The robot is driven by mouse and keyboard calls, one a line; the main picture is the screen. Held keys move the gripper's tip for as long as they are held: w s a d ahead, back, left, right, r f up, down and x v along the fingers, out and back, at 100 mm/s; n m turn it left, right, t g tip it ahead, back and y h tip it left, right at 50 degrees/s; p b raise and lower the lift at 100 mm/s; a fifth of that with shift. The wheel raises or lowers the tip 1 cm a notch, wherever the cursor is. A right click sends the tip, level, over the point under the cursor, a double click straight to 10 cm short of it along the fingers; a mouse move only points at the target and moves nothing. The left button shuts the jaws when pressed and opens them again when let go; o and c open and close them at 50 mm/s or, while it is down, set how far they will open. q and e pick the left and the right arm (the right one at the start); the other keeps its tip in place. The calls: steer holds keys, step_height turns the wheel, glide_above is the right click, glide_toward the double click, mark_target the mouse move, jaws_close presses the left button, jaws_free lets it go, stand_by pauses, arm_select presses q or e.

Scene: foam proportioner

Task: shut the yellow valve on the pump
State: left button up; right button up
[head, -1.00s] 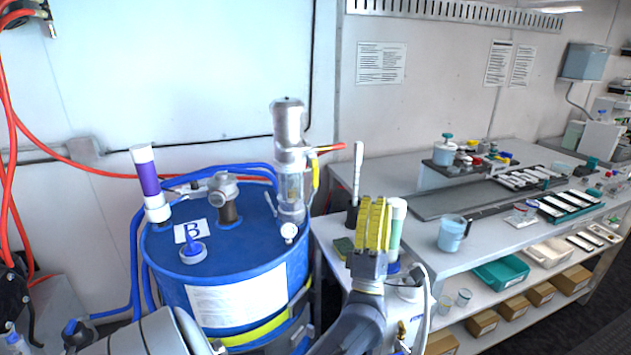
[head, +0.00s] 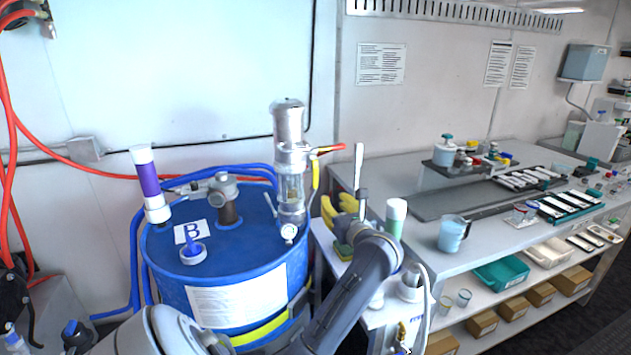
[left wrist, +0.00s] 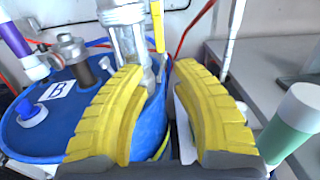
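The pump (head: 290,160) is a clear and metal cylinder standing upright on the right part of the blue drum's top. Its yellow valve handle (head: 315,174) hangs down along the pump's right side, below a red-orange outlet. In the left wrist view the yellow handle (left wrist: 158,26) is upright beyond the fingertips, near the middle top. My left gripper (head: 337,208) has yellow ribbed fingers and is to the right of the pump, a little lower than the handle. In the left wrist view its fingers (left wrist: 160,70) are apart with nothing between them. My right gripper is not in view.
The blue drum (head: 215,262) carries a purple-and-white tube (head: 149,180), a metal fitting (head: 226,195) and a "B" label. A white-handled brush (head: 358,165) and a green bottle with a white cap (head: 396,215) stand close to my left gripper. A grey bench (head: 425,180) extends right.

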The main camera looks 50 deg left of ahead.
mark_target(316, 180)
arm_select(q)
steer(key=x, duration=1.5)
steer(key=shift+a, duration=0.4)
jaws_close()
